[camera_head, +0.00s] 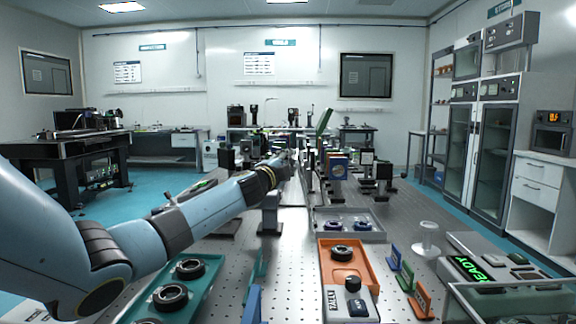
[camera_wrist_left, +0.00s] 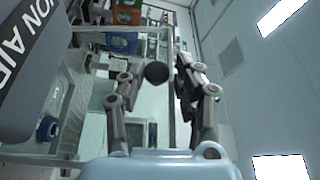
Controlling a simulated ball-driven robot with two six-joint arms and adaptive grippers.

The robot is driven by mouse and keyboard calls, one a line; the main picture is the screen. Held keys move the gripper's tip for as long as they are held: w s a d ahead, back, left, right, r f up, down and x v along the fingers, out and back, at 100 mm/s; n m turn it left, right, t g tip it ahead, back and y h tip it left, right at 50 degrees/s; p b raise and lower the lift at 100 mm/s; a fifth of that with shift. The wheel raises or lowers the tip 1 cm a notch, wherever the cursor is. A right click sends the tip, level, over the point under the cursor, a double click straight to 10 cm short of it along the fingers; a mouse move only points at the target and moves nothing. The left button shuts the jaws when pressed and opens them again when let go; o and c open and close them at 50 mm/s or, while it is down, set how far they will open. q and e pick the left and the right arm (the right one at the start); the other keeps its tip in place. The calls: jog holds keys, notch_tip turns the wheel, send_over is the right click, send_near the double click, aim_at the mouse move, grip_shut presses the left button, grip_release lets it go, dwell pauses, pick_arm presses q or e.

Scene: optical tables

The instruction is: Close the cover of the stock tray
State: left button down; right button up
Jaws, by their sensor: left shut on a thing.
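The stock tray, a grey shallow tray (camera_head: 348,237) with blue-ringed parts in it, sits mid-table in the head view. A blue-ringed part (camera_wrist_left: 47,128) also shows in the wrist view. A clear framed panel, which looks like the cover (camera_wrist_left: 88,157), fills the left middle of the wrist view. A round black knob (camera_wrist_left: 157,72) shows between the fingers of my left gripper (camera_wrist_left: 155,75). The gripper is shut on it, as far as I can tell. In the head view the left gripper (camera_head: 298,165) is small and partly lost among equipment behind the tray. My right gripper is not in view.
An orange tray (camera_head: 330,257) with a black ring and a teal tray (camera_head: 200,286) stand nearer. Green, blue and orange upright markers (camera_head: 407,278) and a clear spool-like piece (camera_head: 427,240) are to the right. Optical mounts (camera_head: 338,166) crowd behind the tray.

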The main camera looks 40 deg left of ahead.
pick_arm(q)
jog(key=shift+f, duration=0.35)
